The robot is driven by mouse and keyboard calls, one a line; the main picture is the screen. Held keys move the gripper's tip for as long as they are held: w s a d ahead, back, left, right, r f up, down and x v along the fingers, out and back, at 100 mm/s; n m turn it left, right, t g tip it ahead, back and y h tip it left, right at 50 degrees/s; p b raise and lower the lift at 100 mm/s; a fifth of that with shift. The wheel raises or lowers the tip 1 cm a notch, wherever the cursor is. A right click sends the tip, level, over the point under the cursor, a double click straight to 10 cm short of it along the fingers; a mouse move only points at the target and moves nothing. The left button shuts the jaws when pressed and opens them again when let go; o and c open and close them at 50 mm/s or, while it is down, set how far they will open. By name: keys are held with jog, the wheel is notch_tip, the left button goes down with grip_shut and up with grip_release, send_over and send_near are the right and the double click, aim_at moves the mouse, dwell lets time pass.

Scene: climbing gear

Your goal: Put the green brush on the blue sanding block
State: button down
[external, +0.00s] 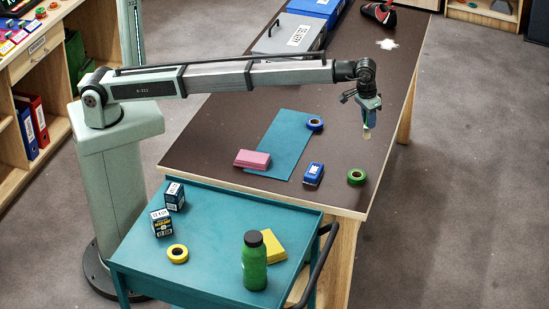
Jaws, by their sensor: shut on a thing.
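My gripper (367,110) is shut on the green brush (367,128) and holds it with its pale tip pointing down. The brush is small in view, and the fingers hide its upper part. It appears to be above the right side of the brown table. The blue sanding block (313,173) lies on the table near its front edge, just right of the teal mat. My gripper is apart from the block, behind it and to the right in the picture. Nothing rests on top of the block.
A green tape roll (356,176) lies right of the block. A teal cart (215,225) with a green bottle (254,262) stands in front. Grey and blue boxes stand at the back.

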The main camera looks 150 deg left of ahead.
jog(key=w+d+r+m, duration=0.1)
jog(key=w+d+r, duration=0.15)
jog(key=d, duration=0.25)
jog(key=w+d+r, duration=0.1)
jog(key=w+d, duration=0.2)
jog(key=d, duration=0.2)
send_over(315, 169)
jog(key=shift+n, duration=0.3)
jog(key=shift+f, duration=4.65)
jog(key=shift+f, duration=0.1)
jog(key=c, duration=1)
grip_release()
jog(key=shift+o, duration=0.2)
